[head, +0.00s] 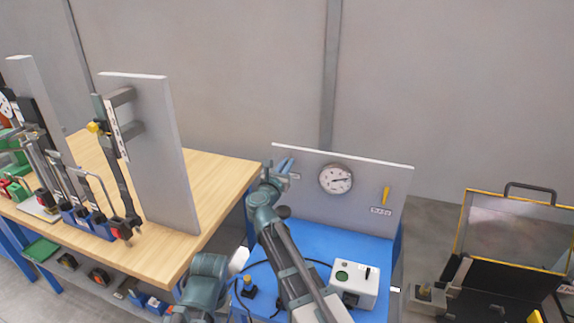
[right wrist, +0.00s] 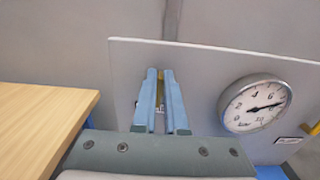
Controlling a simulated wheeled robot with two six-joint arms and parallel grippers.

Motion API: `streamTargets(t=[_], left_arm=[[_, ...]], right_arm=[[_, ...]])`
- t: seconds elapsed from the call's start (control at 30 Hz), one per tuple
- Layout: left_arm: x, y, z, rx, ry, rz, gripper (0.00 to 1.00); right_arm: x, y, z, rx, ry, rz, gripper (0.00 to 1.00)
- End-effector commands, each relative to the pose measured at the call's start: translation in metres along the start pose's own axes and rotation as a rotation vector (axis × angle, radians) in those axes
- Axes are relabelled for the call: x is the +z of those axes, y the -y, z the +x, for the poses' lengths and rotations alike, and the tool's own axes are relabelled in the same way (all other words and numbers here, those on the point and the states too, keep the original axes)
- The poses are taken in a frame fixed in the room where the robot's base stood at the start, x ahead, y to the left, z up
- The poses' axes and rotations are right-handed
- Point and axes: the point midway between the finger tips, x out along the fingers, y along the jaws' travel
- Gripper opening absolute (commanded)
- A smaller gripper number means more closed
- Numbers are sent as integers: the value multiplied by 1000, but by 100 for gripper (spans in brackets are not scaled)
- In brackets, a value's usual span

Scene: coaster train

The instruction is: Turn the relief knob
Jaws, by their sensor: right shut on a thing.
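A light panel (head: 359,213) stands upright at the back of the blue bench and shows in the right wrist view (right wrist: 206,63). My right gripper (head: 287,163) is at the panel's left part, its blue fingers pointing at the face. In the right wrist view the fingers (right wrist: 159,72) are shut on a narrow yellow piece (right wrist: 160,89), which I take for the relief knob. The fingers hide most of it, so its angle cannot be told. A small label (head: 295,176) sits beside the fingers, too small to read. My left gripper is not in view.
A round gauge (head: 336,179) and a yellow lever (head: 386,195) are on the panel, right of my gripper. A white box (head: 364,285) stands on the blue bench top (head: 325,240). A wooden table (head: 215,180) is at left, an open black case (head: 500,290) at right.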

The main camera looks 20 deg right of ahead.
Motion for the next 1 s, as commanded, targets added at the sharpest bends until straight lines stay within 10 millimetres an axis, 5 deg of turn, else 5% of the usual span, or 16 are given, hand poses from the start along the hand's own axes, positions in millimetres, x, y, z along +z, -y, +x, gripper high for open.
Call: streamTargets(t=[0.27,1.0], left_arm=[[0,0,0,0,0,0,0],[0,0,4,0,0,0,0]], right_arm=[[-1,-1,0,0,-3,-50,0],[-4,-9,-1,0,-4,-531,0]])
